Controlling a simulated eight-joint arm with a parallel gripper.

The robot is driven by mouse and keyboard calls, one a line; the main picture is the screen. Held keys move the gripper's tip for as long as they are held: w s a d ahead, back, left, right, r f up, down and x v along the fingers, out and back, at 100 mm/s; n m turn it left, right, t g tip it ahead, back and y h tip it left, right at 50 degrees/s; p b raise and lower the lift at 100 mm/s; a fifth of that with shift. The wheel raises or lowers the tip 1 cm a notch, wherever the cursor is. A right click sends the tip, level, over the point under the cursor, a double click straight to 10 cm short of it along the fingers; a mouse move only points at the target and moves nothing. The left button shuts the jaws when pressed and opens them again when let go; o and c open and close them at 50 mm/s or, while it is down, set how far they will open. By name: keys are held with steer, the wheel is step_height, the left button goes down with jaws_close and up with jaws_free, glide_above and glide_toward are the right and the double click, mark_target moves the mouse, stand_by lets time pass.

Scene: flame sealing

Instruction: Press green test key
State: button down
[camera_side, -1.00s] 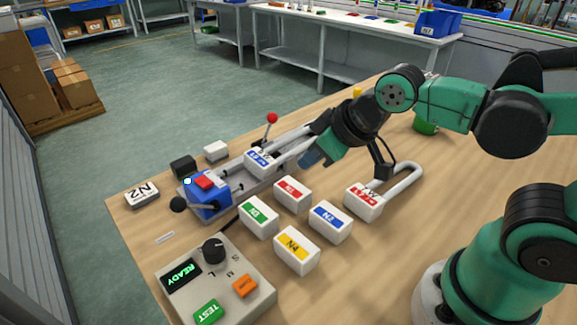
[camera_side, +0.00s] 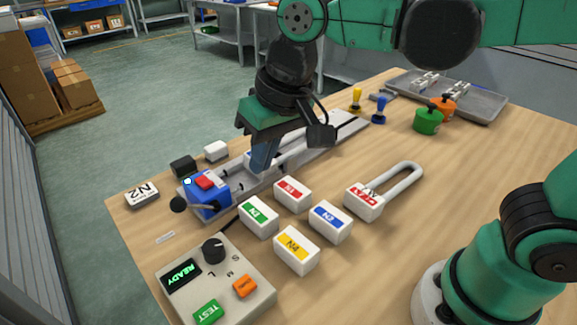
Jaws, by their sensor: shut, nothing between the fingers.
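The green TEST key (camera_side: 208,312) is on the top face of a beige control box (camera_side: 243,288) at the lower left of the table. My gripper (camera_side: 262,158) points down over the grey rail, up and to the right of the control box and well apart from the TEST key. Its fingers are shut and empty; the arm partly hides the rail.
Several white blocks with coloured labels, including a yellow one (camera_side: 297,250) and a green one (camera_side: 258,216), stand between my gripper and the control box. A blue device (camera_side: 209,197) sits at the rail's near end. A padlock-shaped piece (camera_side: 366,201) lies right.

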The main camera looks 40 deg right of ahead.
mark_target(207, 310)
steer(key=s+a+g+h, duration=0.1)
steer(key=s+a+g, duration=0.2)
steer(key=a, duration=1)
steer(key=shift+s+a+r, duration=0.15)
steer(key=shift+s+r, duration=0.2)
steer(key=shift+r, duration=0.1)
step_height(207, 310, down, 14)
steer(key=shift+f, duration=0.1)
steer(key=shift+f, duration=0.85)
steer(key=shift+w, duration=0.1)
step_height(207, 310, up, 14)
steer(key=shift+r, duration=0.25)
